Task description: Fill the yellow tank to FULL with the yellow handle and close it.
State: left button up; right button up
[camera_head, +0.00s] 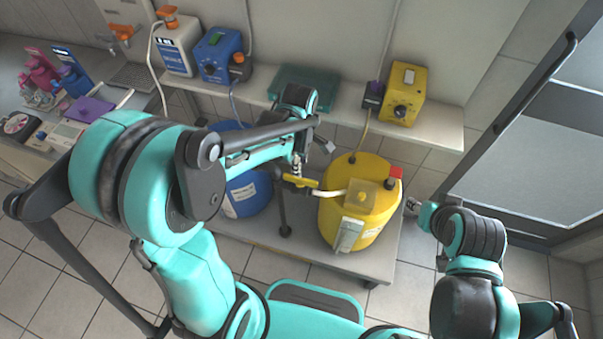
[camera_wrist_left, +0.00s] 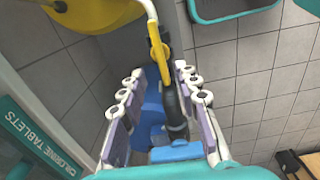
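The yellow tank (camera_head: 340,215) stands on the low grey platform, with a red cap and a pale label on it. The yellow handle (camera_head: 300,182) lies left of its top, joined to it by a white hose (camera_head: 330,193). My left gripper (camera_head: 299,168) is over the handle. In the left wrist view, my left gripper (camera_wrist_left: 158,72) has its purple-padded fingers apart on either side of the yellow handle (camera_wrist_left: 157,48) and a dark pipe. A gap shows beside the pipe. The tank's edge (camera_wrist_left: 92,14) shows at upper left. My right gripper (camera_head: 416,207) is right of the tank; its fingers are unclear.
A blue tank (camera_head: 250,192) stands left of the yellow one, partly behind my left arm. The shelf above holds a blue pump (camera_head: 218,54), a yellow pump (camera_head: 404,90) and a green box (camera_head: 318,82). The floor right of the platform is clear.

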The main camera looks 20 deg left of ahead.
aim_at(300, 181)
pick_arm(q)
jog(key=shift+d+f, duration=0.1)
jog(key=shift+f, duration=0.2)
notch_tip(300, 181, down, 8)
jog(key=b, duration=0.2)
jog(key=shift+r+b, duration=0.2)
jog(key=shift+b, duration=0.15)
grip_shut()
